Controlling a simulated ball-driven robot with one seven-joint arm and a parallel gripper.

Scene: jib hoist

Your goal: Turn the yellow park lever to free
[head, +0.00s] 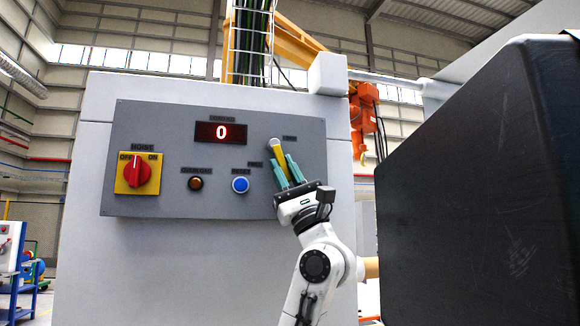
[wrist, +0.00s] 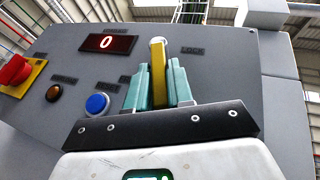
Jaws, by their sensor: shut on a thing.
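The yellow park lever (head: 276,147) is on the right part of the grey control panel, with its pale end up and leaning a little left in the head view. In the wrist view the lever (wrist: 158,62) stands nearly upright between the teal fingers. My gripper (head: 282,165) is shut on the lever, one finger on each side; it also shows in the wrist view (wrist: 156,72). The lever's lower part is hidden by my gripper. A label reading LOCK (wrist: 193,50) is to the right of the lever's top. A smaller label at its left is hard to read.
The panel (head: 165,120) also carries a red rotary switch (head: 137,173) on a yellow plate, an amber lamp (head: 196,183), a blue button (head: 240,184) and a red display (head: 221,133) showing 0. A large dark block (head: 470,180) fills the right side, close to my arm.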

